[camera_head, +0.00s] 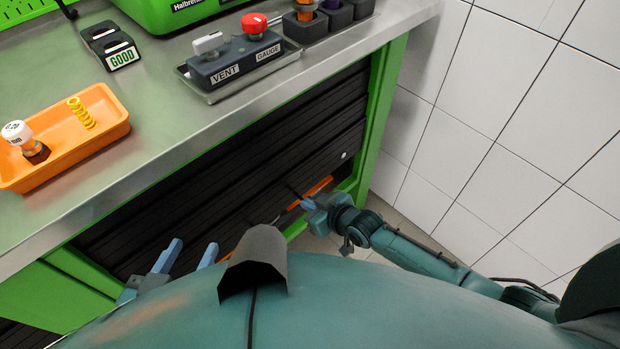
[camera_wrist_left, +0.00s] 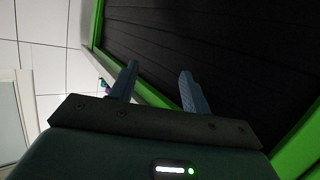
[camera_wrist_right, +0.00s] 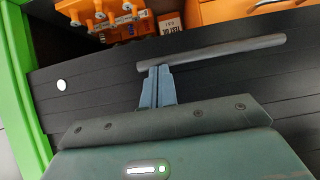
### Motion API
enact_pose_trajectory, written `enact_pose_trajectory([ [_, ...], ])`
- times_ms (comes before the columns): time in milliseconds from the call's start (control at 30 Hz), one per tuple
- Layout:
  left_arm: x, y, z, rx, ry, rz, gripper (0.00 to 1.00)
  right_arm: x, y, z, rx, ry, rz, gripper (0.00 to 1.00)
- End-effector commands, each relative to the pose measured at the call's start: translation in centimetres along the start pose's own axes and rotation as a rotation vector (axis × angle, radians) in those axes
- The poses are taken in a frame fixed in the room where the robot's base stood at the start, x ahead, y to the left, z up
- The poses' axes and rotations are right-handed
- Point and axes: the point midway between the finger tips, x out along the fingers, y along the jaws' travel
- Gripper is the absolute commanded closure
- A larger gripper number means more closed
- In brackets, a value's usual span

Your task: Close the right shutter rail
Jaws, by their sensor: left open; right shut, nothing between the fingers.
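The black slatted shutter (camera_head: 260,150) covers most of the green bench's front; a gap with orange things shows below it. In the right wrist view, the shutter (camera_wrist_right: 105,85) ends at an opening, and a dark grey handle bar (camera_wrist_right: 240,52) lies near that edge. My right gripper (camera_head: 306,203) is low at the shutter's right part. It is shut and empty, its fingertips (camera_wrist_right: 160,68) at the bar; whether they touch it I cannot tell. My left gripper (camera_head: 192,250) is open and empty, low in front of the shutter; it also shows in the left wrist view (camera_wrist_left: 159,72).
Inside the opening are an orange rack with fittings (camera_wrist_right: 125,22) and a labelled box (camera_wrist_right: 171,24). A green post (camera_head: 380,100) and white tiled wall (camera_head: 500,130) bound the right side. The steel worktop (camera_head: 160,110) carries an orange tray (camera_head: 85,150) and a vent-gauge block (camera_head: 232,62).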

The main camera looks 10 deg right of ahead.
Motion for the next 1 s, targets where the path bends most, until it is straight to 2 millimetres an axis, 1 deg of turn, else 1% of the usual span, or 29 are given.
enact_pose_trajectory([
  [33,1.2,0.2,2.3,0.027,-0.012,0.015,0.52,1.4,0.0,2.2,0.0,-0.002,0.0,1.0],
  [200,3.4,1.0,5.7,0.117,-0.052,0.054,0.52,3.6,0.0,5.7,0.001,-0.003,0.0,1.0],
  [333,4.8,1.6,8.2,0.186,-0.079,0.082,0.52,5.1,0.0,8.1,0.002,-0.002,0.0,1.0],
  [500,5.7,1.8,7.6,0.243,0.114,0.078,0.52,6.7,0.0,10.6,0.001,-0.001,-0.001,1.0],
  [633,5.8,2.2,7.2,0.276,0.229,0.091,0.52,7.6,0.0,12.0,0.001,0.0,0.0,1.0],
  [800,5.8,2.8,6.8,0.3,0.319,0.108,0.52,8.2,-0.1,12.9,0.001,0.001,-0.001,1.0],
  [1000,5.6,3.0,6.5,0.308,0.35,0.116,0.52,8.3,-0.1,13.1,0.001,0.0,-0.001,1.0],
])
